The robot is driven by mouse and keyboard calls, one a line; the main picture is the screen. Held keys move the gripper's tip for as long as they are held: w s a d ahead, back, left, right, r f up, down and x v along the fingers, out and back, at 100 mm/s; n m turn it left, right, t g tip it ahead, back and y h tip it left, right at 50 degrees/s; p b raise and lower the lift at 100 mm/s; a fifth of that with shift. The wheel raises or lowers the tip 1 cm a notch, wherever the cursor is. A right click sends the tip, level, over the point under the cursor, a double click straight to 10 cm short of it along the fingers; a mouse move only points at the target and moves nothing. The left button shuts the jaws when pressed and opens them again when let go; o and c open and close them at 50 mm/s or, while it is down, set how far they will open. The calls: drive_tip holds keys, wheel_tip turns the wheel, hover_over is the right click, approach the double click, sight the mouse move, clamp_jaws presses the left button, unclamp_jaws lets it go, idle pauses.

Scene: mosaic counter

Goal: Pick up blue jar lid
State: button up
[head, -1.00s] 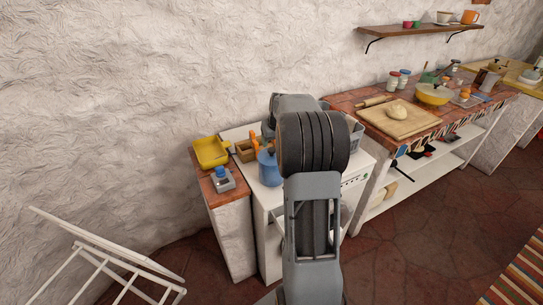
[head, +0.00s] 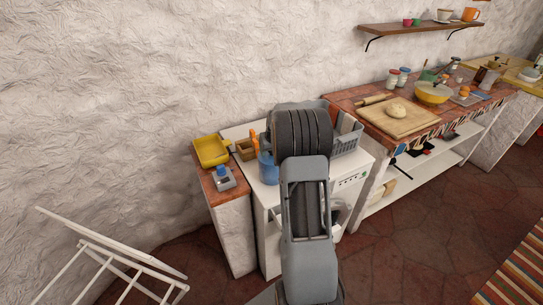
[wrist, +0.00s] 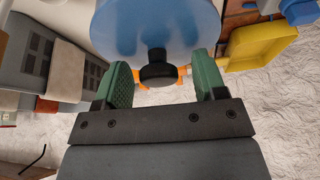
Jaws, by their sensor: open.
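The blue jar lid (wrist: 157,25) fills the upper middle of the wrist view, round and seen close up, with a black knob (wrist: 157,73). My gripper (wrist: 163,68) is open, with one green-padded finger on each side of the knob and visible gaps between. It holds nothing. In the head view the blue jar (head: 268,169) stands on the white washing machine top, partly covered by my arm. My gripper is hidden behind the arm there.
A yellow tray (head: 211,150) and a grey scale (head: 223,179) with a blue item sit on the ledge to the left. A wooden box (head: 245,149) with something orange stands behind the jar. A grey basket (head: 348,139) with cloth is to the right.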

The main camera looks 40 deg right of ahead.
drive_tip(key=c, duration=1)
drive_tip(key=shift+c, duration=0.2)
drive_tip(key=shift+r, duration=0.15)
